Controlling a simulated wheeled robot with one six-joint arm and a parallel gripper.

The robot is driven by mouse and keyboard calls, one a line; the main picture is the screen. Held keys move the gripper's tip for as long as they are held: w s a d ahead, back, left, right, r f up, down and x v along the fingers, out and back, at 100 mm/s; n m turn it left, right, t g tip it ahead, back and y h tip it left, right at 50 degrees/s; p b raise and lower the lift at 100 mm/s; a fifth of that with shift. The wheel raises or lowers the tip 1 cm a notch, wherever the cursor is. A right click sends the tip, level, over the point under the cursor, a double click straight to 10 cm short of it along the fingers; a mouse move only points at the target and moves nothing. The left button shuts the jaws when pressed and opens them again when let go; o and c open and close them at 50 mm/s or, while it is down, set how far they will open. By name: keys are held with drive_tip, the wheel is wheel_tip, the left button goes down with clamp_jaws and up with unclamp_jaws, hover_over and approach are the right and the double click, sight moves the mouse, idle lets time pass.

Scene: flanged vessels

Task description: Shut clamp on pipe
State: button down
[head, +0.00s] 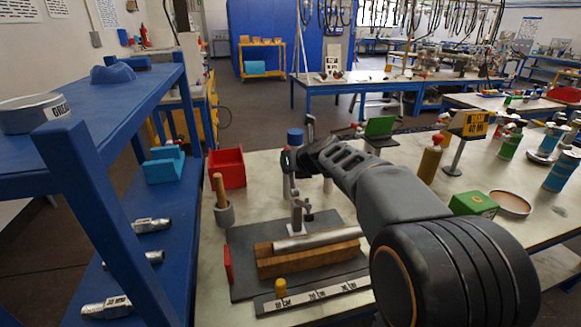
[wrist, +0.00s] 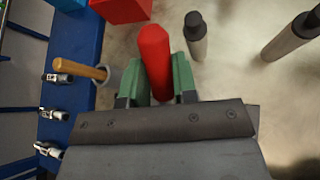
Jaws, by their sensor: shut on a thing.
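The pipe (head: 303,239) is a grey metal bar lying on a wooden block (head: 315,257) on a dark mat (head: 240,248) in the head view. A small metal clamp (head: 298,212) stands upright behind the pipe. My gripper (head: 289,163) is above the clamp, its fingers small and partly hidden. In the wrist view my gripper (wrist: 157,82) has green fingers shut on a red handle (wrist: 155,52). The handle appears to belong to the clamp, but the joint between them is hidden. The clamp's body and the pipe are not visible in the wrist view.
A red bin (head: 227,167) and a cup with a wooden-handled tool (head: 223,208) stand left of the clamp. Dark-topped grey cylinders (wrist: 196,45) stand near my gripper. A scale strip (head: 320,294) lies in front. Blue shelving (head: 85,125) borders the left.

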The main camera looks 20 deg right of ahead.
drive_tip(key=c, duration=0.9)
unclamp_jaws()
drive_tip(key=shift+s, duration=0.1)
drive_tip(key=p+v, duration=0.2)
drive_tip(key=v, duration=1.1)
drive_tip(key=shift+s+p, duration=0.35)
drive_tip(key=shift+p, duration=0.05)
drive_tip(key=shift+d+r, duration=0.1)
drive_tip(key=shift+r, duration=0.05)
drive_tip(key=shift+c, duration=0.4)
